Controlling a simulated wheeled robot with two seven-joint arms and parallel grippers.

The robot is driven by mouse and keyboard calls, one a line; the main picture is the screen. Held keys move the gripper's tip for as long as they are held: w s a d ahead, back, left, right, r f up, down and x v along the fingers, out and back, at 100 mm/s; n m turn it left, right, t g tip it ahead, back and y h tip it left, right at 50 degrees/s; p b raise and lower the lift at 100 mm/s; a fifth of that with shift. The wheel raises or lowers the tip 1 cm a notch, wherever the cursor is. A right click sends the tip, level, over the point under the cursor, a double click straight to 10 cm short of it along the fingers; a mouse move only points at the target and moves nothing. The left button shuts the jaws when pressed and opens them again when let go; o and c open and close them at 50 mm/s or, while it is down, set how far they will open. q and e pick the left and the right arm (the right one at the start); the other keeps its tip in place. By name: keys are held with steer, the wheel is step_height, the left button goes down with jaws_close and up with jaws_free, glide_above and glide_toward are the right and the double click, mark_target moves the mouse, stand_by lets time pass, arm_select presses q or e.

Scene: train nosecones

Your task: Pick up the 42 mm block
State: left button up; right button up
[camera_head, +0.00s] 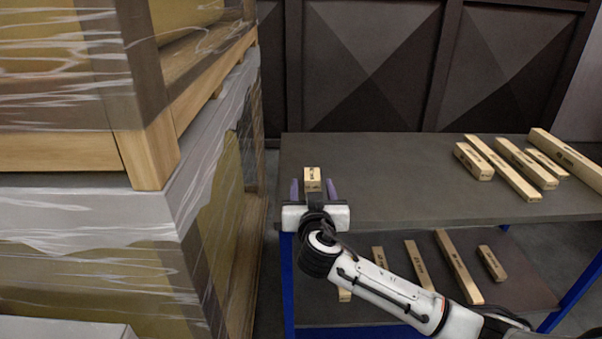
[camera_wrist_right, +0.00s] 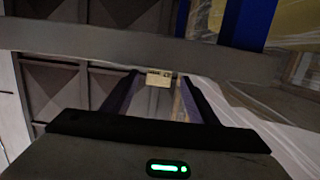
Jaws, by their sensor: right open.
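A short wooden block (camera_head: 312,175) with dark print lies on the grey table top near its left end in the head view. Its print is too small to read. My right gripper (camera_head: 313,190) is open, with its purple fingers on either side of the block. In the right wrist view the block (camera_wrist_right: 159,79) shows between the far ends of the two fingers (camera_wrist_right: 155,95). I cannot tell whether the fingers touch it. My left gripper is not in view.
Several longer wooden blocks (camera_head: 502,168) lie at the right of the table top (camera_head: 390,180). More blocks (camera_head: 458,265) lie on the lower shelf. A wrapped pallet stack (camera_head: 205,190) stands close on the left. The middle of the table top is clear.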

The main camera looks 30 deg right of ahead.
mark_target(313, 183)
steer(key=x, duration=0.3)
steer(key=shift+w+d+r, duration=0.1)
steer(key=shift+d+r, duration=0.1)
steer(key=shift+w+d+f, duration=0.15)
steer(key=shift+w+d, duration=0.1)
steer(key=shift+w, duration=0.2)
steer(key=x, duration=0.4)
steer(key=shift+f, duration=0.25)
steer(key=shift+w+d, duration=0.15)
steer(key=shift+w, duration=0.2)
steer(key=c, duration=1)
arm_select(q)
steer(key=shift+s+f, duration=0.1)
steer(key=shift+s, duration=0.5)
arm_select(e)
steer(key=shift+c, duration=0.6)
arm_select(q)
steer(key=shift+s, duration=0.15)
